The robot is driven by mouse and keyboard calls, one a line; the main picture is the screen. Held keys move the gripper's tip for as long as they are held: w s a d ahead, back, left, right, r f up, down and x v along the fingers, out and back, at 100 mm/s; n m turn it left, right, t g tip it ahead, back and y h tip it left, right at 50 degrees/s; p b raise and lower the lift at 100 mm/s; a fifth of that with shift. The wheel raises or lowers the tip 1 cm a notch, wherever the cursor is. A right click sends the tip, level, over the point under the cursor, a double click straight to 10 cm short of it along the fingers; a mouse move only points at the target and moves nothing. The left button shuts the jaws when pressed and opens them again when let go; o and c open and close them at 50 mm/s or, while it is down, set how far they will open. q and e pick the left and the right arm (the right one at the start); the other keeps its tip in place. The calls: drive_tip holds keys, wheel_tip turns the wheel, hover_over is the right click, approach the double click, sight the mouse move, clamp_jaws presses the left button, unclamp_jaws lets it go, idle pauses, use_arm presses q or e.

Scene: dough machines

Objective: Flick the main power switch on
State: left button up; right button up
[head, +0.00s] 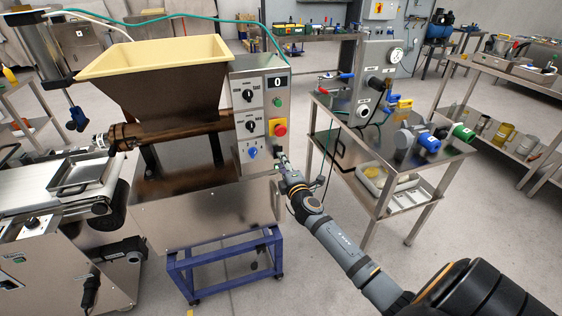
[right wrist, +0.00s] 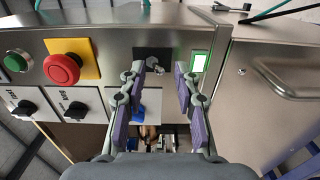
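The dough machine's grey control panel (head: 262,85) stands at the centre of the head view. In the right wrist view a metal toggle lever (right wrist: 156,66) on a black plate (right wrist: 150,55) sits between my right gripper's fingers. I take it for the main power switch. A square green lamp (right wrist: 199,62) beside it is lit. My right gripper (right wrist: 160,78) is open, its purple-padded fingers either side of the toggle; contact cannot be told. In the head view the right gripper (head: 282,163) covers the toggle.
The red emergency button (right wrist: 62,68) and green button (right wrist: 17,61) are close beside the toggle. A blue knob (head: 252,152) is also near. A steel cart (head: 395,205) stands right of the machine. A cream hopper (head: 155,57) tops the machine.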

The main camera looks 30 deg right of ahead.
drive_tip(key=shift+r+p, duration=1.1)
drive_tip(key=shift+r, duration=0.2)
drive_tip(key=shift+f, duration=0.1)
drive_tip(key=shift+s, duration=0.1)
drive_tip(key=shift+s+f+b, duration=0.15)
drive_tip(key=shift+f+b, duration=0.05)
drive_tip(key=shift+b, duration=0.15)
drive_tip(key=shift+s, duration=0.1)
drive_tip(key=b+v, duration=0.1)
drive_tip(key=v, duration=0.5)
drive_tip(key=shift+a, duration=0.1)
